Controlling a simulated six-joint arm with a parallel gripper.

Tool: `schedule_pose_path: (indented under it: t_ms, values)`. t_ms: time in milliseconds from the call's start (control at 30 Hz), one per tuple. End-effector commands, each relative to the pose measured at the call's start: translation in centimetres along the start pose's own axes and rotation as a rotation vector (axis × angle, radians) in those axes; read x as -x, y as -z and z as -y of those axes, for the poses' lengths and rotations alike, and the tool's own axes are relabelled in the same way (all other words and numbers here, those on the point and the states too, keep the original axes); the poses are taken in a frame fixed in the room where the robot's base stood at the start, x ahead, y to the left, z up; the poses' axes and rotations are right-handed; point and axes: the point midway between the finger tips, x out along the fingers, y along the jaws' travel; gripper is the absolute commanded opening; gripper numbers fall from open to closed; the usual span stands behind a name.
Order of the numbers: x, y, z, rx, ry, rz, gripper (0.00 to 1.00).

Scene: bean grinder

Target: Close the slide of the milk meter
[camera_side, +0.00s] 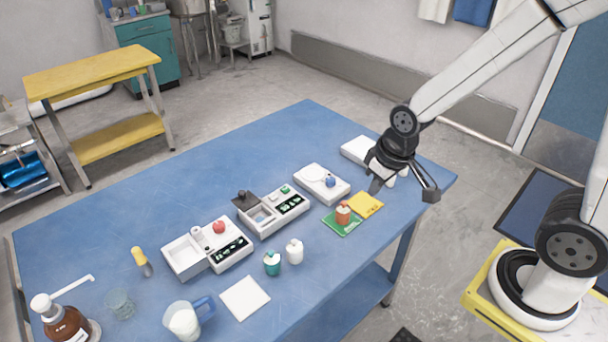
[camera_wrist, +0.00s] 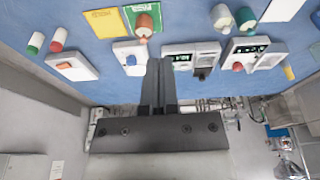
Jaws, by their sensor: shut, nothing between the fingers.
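Several white devices stand in a row on the blue table; I cannot tell for certain which is the milk meter. The left device (camera_side: 196,262) has a red knob (camera_side: 219,227) and an open-topped tray part; it also shows in the wrist view (camera_wrist: 265,62). The right device (camera_side: 312,190) has a blue knob (camera_side: 330,182). My gripper (camera_side: 375,187) is shut and empty, above the table right of these devices. Its fingers (camera_wrist: 158,65) show in the wrist view.
An orange bottle (camera_side: 343,212) stands on a green card (camera_side: 336,228) next to a yellow card (camera_side: 369,207). A teal bottle (camera_side: 272,264) and a white bottle (camera_side: 294,252) stand in front of the devices. Another white device (camera_side: 354,149) sits behind my gripper. The table's back left is clear.

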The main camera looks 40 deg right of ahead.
Motion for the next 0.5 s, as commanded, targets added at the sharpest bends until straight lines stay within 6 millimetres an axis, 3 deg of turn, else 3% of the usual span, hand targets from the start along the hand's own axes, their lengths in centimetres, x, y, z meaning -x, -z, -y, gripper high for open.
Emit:
schedule_pose_path:
  t_ms: [500]
  values:
    - [-2.8, 13.7, 2.7, 0.162, 0.040, -0.022, 0.00]
